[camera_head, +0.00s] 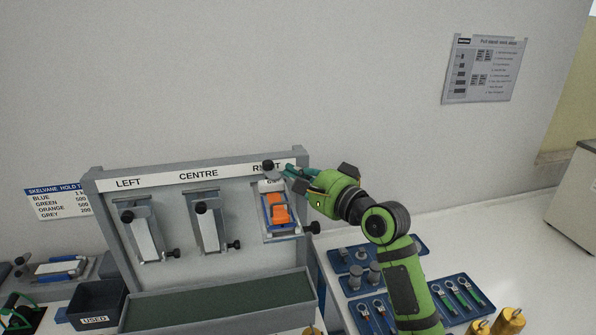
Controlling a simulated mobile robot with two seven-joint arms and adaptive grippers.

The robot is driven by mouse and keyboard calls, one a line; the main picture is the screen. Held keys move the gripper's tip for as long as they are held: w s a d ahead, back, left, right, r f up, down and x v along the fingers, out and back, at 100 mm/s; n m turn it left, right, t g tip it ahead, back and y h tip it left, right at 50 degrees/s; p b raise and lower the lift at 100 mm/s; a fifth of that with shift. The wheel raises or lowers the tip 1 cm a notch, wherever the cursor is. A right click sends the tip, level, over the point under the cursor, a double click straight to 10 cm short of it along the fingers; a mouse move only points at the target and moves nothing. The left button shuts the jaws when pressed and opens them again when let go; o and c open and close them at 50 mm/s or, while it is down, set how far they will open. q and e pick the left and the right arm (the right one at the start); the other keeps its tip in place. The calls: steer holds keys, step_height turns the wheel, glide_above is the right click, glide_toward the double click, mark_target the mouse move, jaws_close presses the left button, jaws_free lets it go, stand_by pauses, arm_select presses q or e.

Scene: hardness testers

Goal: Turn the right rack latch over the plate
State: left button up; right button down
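The rack (100,205) stands against the wall with bays marked LEFT, CENTRE and RIGHT. The right bay holds a plate with a blue frame and an orange block (279,212). A dark knob on a light piece (269,167) sits at the top of this bay. Another black knob (313,228) sticks out at its lower right; I cannot tell which part is the latch. My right gripper (290,172) reaches in from the right, its fingertips close beside the top knob. Contact and finger opening are unclear.
The left bay (146,232) and centre bay (209,228) each have a grey plate-like part and black knobs. A dark USED bin (97,303) stands at left. Blue trays (403,252) with weights and tools lie at right, near brass cylinders (509,322).

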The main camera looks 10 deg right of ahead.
arm_select(q)
steer(key=r+p, duration=0.2)
steer(key=shift+s+a+r+p, duration=0.25)
steer(key=shift+s+r+p, duration=0.05)
steer(key=shift+s, duration=0.05)
